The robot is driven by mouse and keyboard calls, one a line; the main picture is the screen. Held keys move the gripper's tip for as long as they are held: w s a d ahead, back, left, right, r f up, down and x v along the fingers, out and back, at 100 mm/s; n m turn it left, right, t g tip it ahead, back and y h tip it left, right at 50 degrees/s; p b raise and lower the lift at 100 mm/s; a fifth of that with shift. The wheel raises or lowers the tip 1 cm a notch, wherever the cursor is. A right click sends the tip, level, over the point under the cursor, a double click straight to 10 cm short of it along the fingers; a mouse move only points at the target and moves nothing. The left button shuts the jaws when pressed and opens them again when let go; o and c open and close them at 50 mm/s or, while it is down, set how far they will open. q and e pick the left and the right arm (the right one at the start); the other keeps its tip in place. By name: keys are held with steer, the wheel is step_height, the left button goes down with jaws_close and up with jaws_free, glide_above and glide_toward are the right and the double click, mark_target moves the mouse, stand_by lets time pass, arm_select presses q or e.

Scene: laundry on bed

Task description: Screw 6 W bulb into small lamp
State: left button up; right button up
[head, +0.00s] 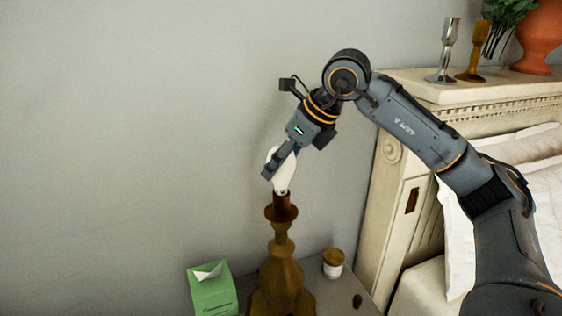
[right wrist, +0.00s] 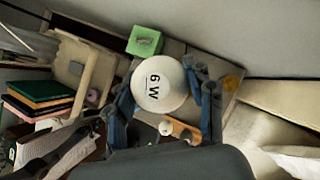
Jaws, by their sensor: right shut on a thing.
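The white bulb (head: 283,172) is held by my right gripper (head: 272,170) at the top of the small lamp (head: 281,250). The lamp is a brown turned stand with no shade. The bulb's base is at the lamp's socket; I cannot tell whether the threads are engaged. In the right wrist view the bulb (right wrist: 160,84) shows "6 W" on its round end, and the two blue-grey fingers (right wrist: 163,95) are shut on its sides. The lamp is hidden behind the bulb there. My left gripper is not in view.
A green tissue box (head: 210,290) and a small lidded jar (head: 333,264) stand beside the lamp on the nightstand. The bed's carved headboard (head: 400,200) is to the right, with candlesticks (head: 444,52) on top. The grey wall is close behind.

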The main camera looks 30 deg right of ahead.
steer(key=shift+m+h, duration=0.5)
steer(key=shift+m, duration=0.4)
steer(key=shift+m+t+h, duration=0.3)
steer(key=shift+m+h, duration=0.3)
steer(key=shift+m, duration=0.6)
steer(key=shift+m+h, duration=0.4)
steer(key=shift+m, duration=0.1)
steer(key=shift+f+m+h+p, duration=0.15)
steer(key=shift+m+h, duration=0.3)
steer(key=shift+m, duration=0.45)
steer(key=shift+r+m+h+p, duration=0.1)
steer(key=shift+m+h+p, duration=0.25)
steer(key=shift+m, duration=0.55)
